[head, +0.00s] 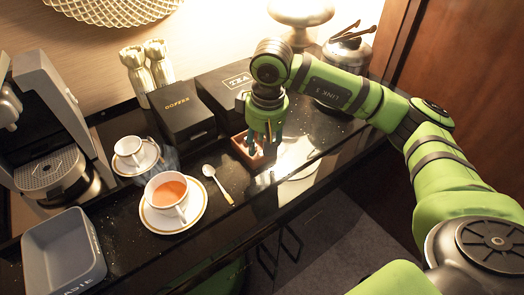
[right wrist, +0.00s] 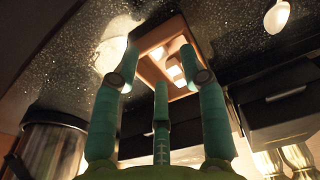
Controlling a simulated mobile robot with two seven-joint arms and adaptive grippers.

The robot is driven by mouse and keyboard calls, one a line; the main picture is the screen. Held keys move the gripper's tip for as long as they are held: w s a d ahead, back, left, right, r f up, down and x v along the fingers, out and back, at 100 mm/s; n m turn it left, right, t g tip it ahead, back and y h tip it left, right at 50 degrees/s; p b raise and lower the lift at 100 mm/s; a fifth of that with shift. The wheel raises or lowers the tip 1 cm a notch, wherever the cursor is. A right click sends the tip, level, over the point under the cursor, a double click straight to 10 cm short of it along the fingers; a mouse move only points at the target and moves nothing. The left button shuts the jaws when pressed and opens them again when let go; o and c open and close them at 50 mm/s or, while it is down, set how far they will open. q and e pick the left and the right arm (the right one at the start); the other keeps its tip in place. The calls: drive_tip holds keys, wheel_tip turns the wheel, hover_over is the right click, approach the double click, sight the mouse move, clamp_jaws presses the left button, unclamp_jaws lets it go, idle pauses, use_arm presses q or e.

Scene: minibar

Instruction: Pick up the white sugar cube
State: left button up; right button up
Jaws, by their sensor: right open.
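A small wooden box (head: 240,150) stands on the black counter, partly hidden behind my right gripper (head: 262,140) in the head view. In the right wrist view the box (right wrist: 150,40) shows its open top, with several pale, warmly lit sugar cubes (right wrist: 174,71) inside. I cannot tell their exact colours in this light. My right gripper (right wrist: 160,68) points down over the box, its three fingers spread apart with nothing between them. The fingertips overlap the box in view; I cannot tell whether they touch it. My left gripper is not in view.
Black boxes marked coffee (head: 185,122) and tea (head: 226,84) stand close behind the wooden box. A spoon (head: 217,183) and a cup of tea on a saucer (head: 156,226) lie left. A metal ice bucket (head: 347,58) and lamp (head: 300,12) stand behind my arm.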

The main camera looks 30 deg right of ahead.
wheel_tip(320, 180, down, 2)
drive_tip(key=shift+s+f, duration=0.1)
drive_tip(key=shift+f, duration=0.25)
drive_tip(key=shift+w+f, duration=0.15)
drive_tip(key=shift+w, duration=0.15)
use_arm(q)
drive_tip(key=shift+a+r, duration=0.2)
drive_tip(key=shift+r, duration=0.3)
use_arm(e)
drive_tip(key=shift+s, duration=0.1)
drive_tip(key=c, duration=0.7)
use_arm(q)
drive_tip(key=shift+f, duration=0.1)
use_arm(e)
drive_tip(key=shift+r, duration=0.25)
